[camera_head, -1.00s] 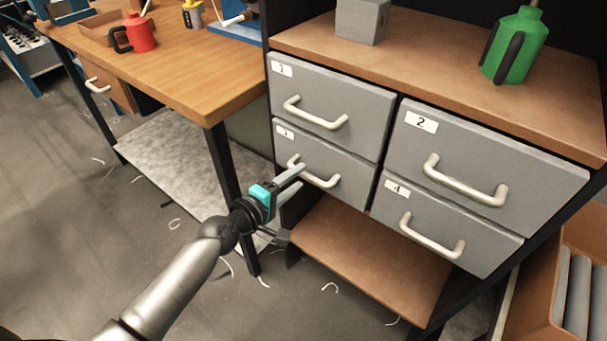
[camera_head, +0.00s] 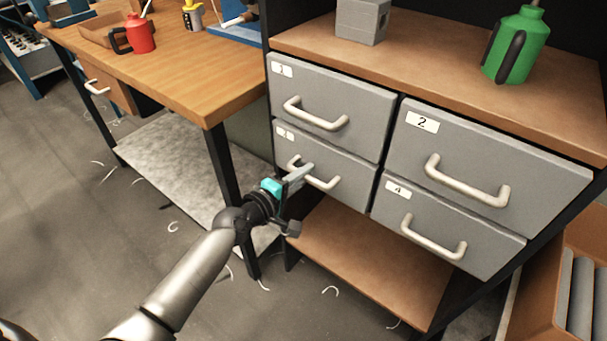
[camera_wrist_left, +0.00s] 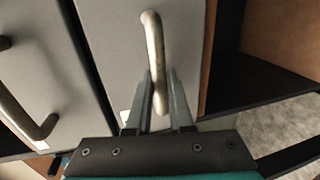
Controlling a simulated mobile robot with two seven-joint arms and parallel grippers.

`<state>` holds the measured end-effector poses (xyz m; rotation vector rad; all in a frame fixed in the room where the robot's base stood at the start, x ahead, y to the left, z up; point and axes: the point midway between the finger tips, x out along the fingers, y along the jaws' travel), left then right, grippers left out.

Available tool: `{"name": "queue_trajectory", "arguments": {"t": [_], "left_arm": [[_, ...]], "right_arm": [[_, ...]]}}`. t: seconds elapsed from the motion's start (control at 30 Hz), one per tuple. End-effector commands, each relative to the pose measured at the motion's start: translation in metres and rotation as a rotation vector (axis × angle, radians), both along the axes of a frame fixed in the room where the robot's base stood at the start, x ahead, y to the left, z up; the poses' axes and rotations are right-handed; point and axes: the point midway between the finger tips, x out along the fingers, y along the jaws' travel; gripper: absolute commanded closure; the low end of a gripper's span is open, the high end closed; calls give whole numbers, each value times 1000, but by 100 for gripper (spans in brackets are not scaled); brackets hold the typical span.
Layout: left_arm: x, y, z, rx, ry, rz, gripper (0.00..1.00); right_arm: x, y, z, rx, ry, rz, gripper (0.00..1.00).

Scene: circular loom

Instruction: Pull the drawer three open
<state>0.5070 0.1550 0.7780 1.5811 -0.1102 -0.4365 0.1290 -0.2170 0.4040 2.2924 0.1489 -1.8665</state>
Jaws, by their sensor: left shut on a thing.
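Drawer three (camera_head: 346,184) is the grey lower-left drawer of the cabinet, with a small white label at its upper left. Its front looks flush with the drawers around it. Its pale bar handle (camera_head: 325,182) is partly covered by my left gripper (camera_head: 306,173). In the left wrist view the handle (camera_wrist_left: 153,45) runs down between the two fingers of my left gripper (camera_wrist_left: 160,88), and they are shut on it near one end. Drawer three's front (camera_wrist_left: 116,60) fills the middle of that view. My right gripper is not in view.
Drawer one (camera_head: 345,88) is directly above, drawer two (camera_head: 500,160) and drawer four (camera_head: 390,225) to the right. A brown lower shelf (camera_head: 365,260) lies below. A wooden table (camera_head: 190,75) with a dark leg stands at left. Open floor (camera_head: 60,200) lies in front.

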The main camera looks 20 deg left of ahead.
Motion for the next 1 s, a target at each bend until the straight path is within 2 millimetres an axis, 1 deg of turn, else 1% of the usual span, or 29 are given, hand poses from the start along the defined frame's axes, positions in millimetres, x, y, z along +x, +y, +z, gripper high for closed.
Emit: {"name": "queue_trajectory", "arguments": {"t": [0.03, 0.1, 1.0], "left_arm": [[0, 0, 0, 0, 0, 0, 93], [0, 0, 0, 0, 0, 0, 100], [0, 0, 0, 0, 0, 0, 100]], "right_arm": [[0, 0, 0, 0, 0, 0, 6], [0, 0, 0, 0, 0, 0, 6], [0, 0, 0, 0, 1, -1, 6]]}}
